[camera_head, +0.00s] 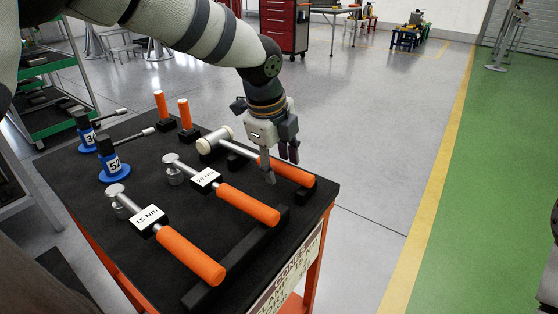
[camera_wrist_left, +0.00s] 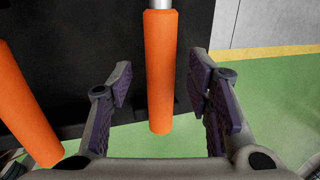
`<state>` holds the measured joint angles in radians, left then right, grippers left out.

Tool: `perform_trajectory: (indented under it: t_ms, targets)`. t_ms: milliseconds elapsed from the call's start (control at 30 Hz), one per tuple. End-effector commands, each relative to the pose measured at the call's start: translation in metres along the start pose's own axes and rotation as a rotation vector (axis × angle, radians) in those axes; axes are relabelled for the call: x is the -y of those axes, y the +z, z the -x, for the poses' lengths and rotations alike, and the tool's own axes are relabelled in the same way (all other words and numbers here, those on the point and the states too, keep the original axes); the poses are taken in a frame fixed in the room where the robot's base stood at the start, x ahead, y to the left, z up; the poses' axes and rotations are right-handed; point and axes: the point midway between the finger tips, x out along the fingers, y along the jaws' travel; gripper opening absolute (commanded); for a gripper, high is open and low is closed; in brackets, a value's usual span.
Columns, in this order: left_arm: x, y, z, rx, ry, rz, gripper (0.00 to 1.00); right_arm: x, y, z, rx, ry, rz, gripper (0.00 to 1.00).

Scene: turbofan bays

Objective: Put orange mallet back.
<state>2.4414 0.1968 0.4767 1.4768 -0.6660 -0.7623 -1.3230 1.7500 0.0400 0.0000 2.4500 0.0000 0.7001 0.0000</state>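The orange mallet has a pale cylindrical head (camera_head: 214,140) and an orange handle (camera_head: 290,172). It lies at the right side of the black cart top (camera_head: 150,270), its handle end over a black rest bar. My left gripper (camera_head: 282,166) is pointed down at the handle, with its fingers apart on either side of it. In the left wrist view, the orange handle (camera_wrist_left: 160,75) runs between the open fingers (camera_wrist_left: 164,105), with a gap on both sides. My right gripper is not in view.
Two torque wrenches with orange handles (camera_head: 248,204) (camera_head: 190,256) lie beside the mallet, labelled about 20 Nm and 15 Nm. Blue-based tools (camera_head: 114,168) and two upright orange handles (camera_head: 184,113) stand farther back. A red tool cabinet (camera_head: 285,25) is beyond open floor.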

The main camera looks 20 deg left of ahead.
Motion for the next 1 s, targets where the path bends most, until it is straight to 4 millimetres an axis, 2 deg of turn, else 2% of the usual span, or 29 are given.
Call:
perform_trajectory:
  t_ms: [167,233,500,700,1000]
  targets:
    - [0.0,0.0,0.001,0.0,0.0,0.001,0.46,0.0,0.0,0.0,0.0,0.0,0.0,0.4]
    - [0.001,0.0,0.009,0.001,-0.003,0.001,0.46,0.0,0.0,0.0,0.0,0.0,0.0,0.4]
    - [0.001,0.0,0.079,0.001,-0.005,0.0,0.46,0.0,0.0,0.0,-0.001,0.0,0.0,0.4]
    - [0.001,0.0,0.114,0.001,-0.003,0.001,0.46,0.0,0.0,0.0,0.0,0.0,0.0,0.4]
    - [0.0,0.0,0.12,0.0,0.0,0.0,0.46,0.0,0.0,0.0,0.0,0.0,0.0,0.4]
